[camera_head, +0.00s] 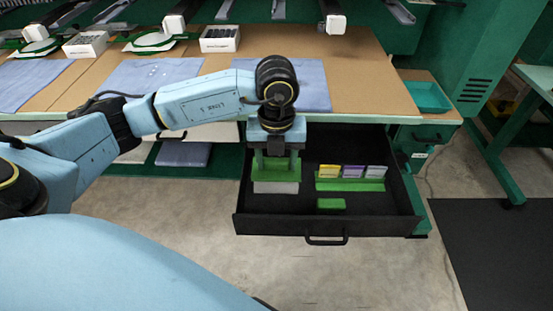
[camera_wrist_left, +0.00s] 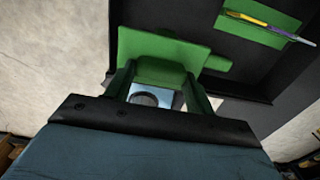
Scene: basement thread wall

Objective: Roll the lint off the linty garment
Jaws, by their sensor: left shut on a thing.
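Three blue cloth garments lie flat on the brown tabletop. The middle garment (camera_head: 150,75) bears small white specks near its centre; the left garment (camera_head: 30,82) and right garment (camera_head: 305,85) show no clear specks. My left gripper (camera_head: 275,172) points down over the open drawer, in front of the right garment. It is shut on a green and pale grey thing (camera_head: 275,187), possibly a lint roller. In the left wrist view, green (camera_wrist_left: 160,52) shows beyond the fingers, with a pale part and dark ring between them. My right gripper is not in view.
The open black drawer (camera_head: 325,238) holds a green rack (camera_head: 350,185) with yellow, purple and grey packs, and a small green block (camera_head: 330,204). White boxes (camera_head: 220,39) stand at the table's back. A teal tray (camera_head: 428,97) sits at the right.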

